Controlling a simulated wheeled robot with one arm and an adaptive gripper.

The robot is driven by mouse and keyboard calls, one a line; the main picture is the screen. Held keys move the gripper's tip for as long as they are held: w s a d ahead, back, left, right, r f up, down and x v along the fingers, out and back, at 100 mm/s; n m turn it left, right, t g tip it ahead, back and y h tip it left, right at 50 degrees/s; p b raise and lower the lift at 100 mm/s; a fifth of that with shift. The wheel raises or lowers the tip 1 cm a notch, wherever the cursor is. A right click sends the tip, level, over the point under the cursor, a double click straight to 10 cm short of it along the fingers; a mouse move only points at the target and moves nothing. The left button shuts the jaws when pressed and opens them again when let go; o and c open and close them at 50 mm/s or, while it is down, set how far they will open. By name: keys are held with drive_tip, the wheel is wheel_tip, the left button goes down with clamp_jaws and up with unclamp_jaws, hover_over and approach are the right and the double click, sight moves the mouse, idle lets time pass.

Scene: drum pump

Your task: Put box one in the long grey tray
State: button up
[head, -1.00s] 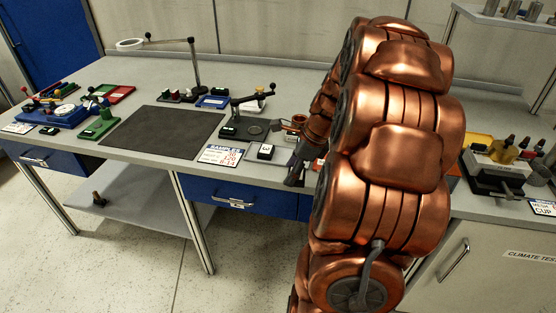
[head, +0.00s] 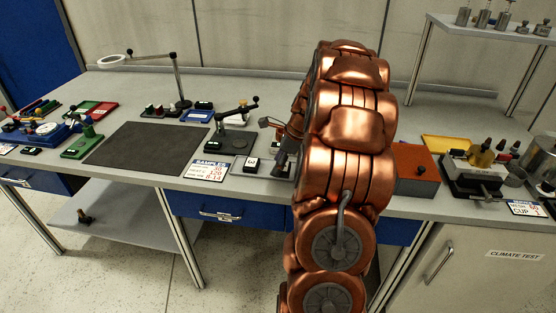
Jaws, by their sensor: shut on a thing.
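My gripper (head: 280,162) is at the front part of the bench, low over the right end of a flat grey tray (head: 238,170). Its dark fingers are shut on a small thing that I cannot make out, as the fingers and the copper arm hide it. A small black box with a white marked label (head: 252,165) stands at the tray's left part, just left of my gripper. I cannot read its mark for sure. I cannot point out box one with certainty.
A SAMPLES card (head: 208,169) lies left of the tray, and a black lever stand (head: 232,138) stands behind it. A dark mat (head: 145,148) lies further left. An orange-red box (head: 415,168) stands right of my arm, which hides the bench behind it.

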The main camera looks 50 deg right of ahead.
drive_tip(key=w+d+p, duration=0.1)
drive_tip(key=w+d, duration=0.2)
drive_tip(key=shift+w+d+f, duration=0.3)
drive_tip(key=shift+w+d, duration=0.1)
drive_tip(key=shift+w, duration=0.05)
drive_tip(key=shift+f+p, duration=0.65)
drive_tip(key=shift+f, duration=1)
drive_tip(key=shift+f, duration=0.1)
drive_tip(key=o, duration=1.2)
